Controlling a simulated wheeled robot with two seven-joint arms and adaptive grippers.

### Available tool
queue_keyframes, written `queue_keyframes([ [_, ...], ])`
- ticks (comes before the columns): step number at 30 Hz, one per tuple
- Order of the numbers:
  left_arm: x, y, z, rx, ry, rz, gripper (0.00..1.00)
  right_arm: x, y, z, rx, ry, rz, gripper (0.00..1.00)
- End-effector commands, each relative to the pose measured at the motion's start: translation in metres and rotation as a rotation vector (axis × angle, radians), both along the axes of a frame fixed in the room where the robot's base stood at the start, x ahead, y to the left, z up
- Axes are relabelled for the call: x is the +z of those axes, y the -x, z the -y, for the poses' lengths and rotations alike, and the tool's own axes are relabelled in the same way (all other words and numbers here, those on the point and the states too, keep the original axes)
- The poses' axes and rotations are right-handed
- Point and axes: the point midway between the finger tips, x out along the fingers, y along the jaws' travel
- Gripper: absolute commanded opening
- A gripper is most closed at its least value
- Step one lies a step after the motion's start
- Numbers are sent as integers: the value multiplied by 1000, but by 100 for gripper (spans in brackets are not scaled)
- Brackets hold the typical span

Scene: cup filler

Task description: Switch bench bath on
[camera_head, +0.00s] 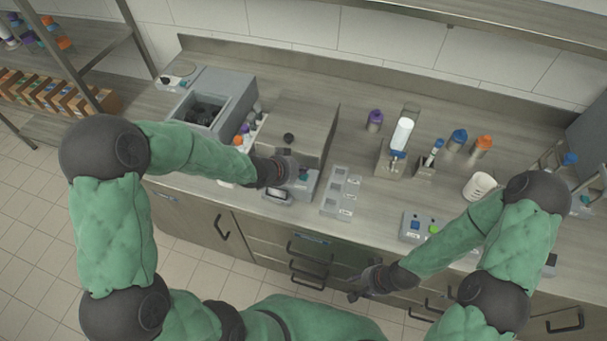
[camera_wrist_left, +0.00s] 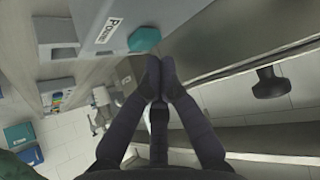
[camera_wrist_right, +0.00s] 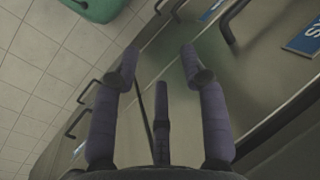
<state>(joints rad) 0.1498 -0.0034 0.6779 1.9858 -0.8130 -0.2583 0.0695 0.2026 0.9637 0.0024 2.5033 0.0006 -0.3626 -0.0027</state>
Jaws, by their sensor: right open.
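The bench bath looks to be the box with a steel lid and black knob (camera_head: 303,128) at the middle of the bench. Its grey front panel shows in the left wrist view (camera_wrist_left: 90,25), with a "Power" label and a teal switch (camera_wrist_left: 145,40). My left gripper (camera_head: 294,170) is at the front of this box. In the left wrist view its fingertips (camera_wrist_left: 160,68) are together, with nothing between them, just short of the teal switch; I cannot tell whether they touch. My right gripper (camera_head: 356,291) is open and empty, low before the drawers; its spread fingers show in the right wrist view (camera_wrist_right: 160,65).
A grey open-topped unit (camera_head: 238,88) stands left of the bath. A grey holder with square wells (camera_head: 340,190) lies just right of it. Bottles, a white beaker (camera_head: 480,186) and a button box (camera_head: 413,226) stand further right. Drawer handles (camera_head: 308,268) stick out below.

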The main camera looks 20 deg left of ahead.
Motion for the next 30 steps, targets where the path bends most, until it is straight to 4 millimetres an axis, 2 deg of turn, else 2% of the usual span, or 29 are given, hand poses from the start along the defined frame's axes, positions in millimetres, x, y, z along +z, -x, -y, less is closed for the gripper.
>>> queue_keyframes([
  [30,-9,0,0,0,0,0,0,-6,0,0,0,0,0,44],
])
